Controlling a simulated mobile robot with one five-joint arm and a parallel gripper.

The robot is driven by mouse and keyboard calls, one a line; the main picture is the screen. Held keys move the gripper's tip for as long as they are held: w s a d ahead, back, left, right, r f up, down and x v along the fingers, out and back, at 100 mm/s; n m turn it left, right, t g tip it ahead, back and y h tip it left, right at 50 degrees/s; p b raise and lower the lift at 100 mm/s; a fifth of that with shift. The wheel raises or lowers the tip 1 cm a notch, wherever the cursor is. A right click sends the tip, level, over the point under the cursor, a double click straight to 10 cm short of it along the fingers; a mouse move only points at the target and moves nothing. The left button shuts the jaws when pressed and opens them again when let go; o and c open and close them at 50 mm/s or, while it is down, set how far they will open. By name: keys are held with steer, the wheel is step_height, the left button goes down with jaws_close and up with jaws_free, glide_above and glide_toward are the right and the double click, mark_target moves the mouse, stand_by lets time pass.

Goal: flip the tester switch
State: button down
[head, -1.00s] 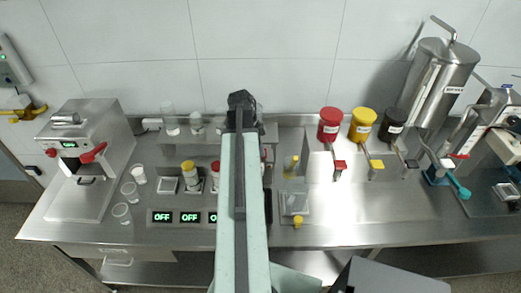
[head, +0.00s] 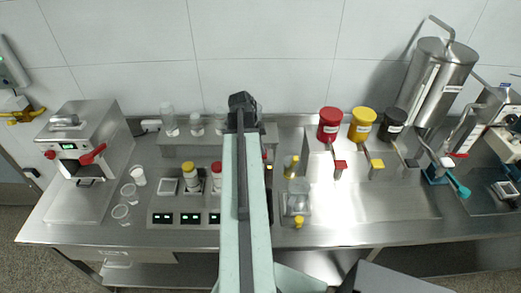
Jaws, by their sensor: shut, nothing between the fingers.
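The tester looks to be the grey unit (head: 160,203) on the bench left of centre, with a row of small black displays (head: 163,218) along its front. The displays are lit with small green marks too tiny to read. A yellow-capped bottle (head: 188,168) and a red-capped bottle (head: 216,168) stand on it beside a small square plate (head: 169,185). I cannot make out the switch; my arm covers the unit's right part. My gripper (head: 242,103) is dark, shut and empty, at the far end of my arm near the back shelf. Its fingertips are hard to make out.
A steel machine with a red handle (head: 93,154) stands at left, with clear cups (head: 121,212) beside it. Red (head: 329,124), yellow (head: 361,125) and black (head: 392,125) containers and a tall steel vessel (head: 440,85) stand at right.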

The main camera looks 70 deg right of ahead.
steer(key=shift+w+r, duration=0.1)
steer(key=shift+r, duration=0.05)
steer(key=s+a+p+v, duration=0.1)
steer(key=p+v, duration=1.2)
steer(key=shift+s+r, duration=0.15)
steer(key=shift+r, duration=0.2)
